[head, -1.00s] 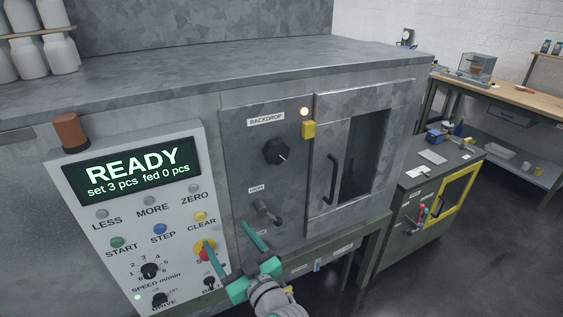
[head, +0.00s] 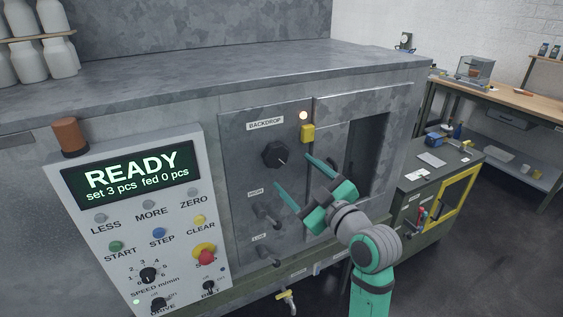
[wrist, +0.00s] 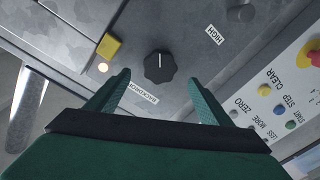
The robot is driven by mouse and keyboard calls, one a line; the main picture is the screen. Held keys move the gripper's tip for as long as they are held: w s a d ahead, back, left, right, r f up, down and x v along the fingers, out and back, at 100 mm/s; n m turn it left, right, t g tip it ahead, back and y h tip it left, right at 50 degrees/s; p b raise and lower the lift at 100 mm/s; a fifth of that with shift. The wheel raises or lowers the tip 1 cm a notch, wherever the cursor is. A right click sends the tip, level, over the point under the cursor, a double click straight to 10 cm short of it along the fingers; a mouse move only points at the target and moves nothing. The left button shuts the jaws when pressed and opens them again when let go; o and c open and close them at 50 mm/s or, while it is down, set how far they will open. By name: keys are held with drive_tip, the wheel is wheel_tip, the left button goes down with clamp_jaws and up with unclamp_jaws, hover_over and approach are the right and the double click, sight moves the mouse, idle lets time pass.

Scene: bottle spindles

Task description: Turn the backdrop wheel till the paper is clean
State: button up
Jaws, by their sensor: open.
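The backdrop wheel is a black lobed knob (head: 275,154) with a white pointer mark, under the BACKDROP label (head: 265,124) on the grey machine panel. My gripper (head: 299,170) is open and empty, close in front of the panel, with its fingers pointing toward the knob from the lower right. In the wrist view the knob (wrist: 159,67) sits ahead of and between the two green fingertips (wrist: 158,80), and nothing is held. I cannot tell how far the fingertips are from the knob. The paper is not visible; the window beside the panel looks dark.
A yellow block (head: 307,133) and a lit lamp (head: 303,115) sit right of the knob. The HIGH lever (head: 266,211) is below it. A control panel reading READY (head: 130,170) stands at the left. A handled door is partly behind my arm.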

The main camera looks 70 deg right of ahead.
sight(278, 159)
drive_tip(key=x, duration=0.8)
drive_tip(key=shift+s, duration=0.1)
drive_tip(key=shift+a, duration=0.1)
drive_tip(key=c, duration=1.1)
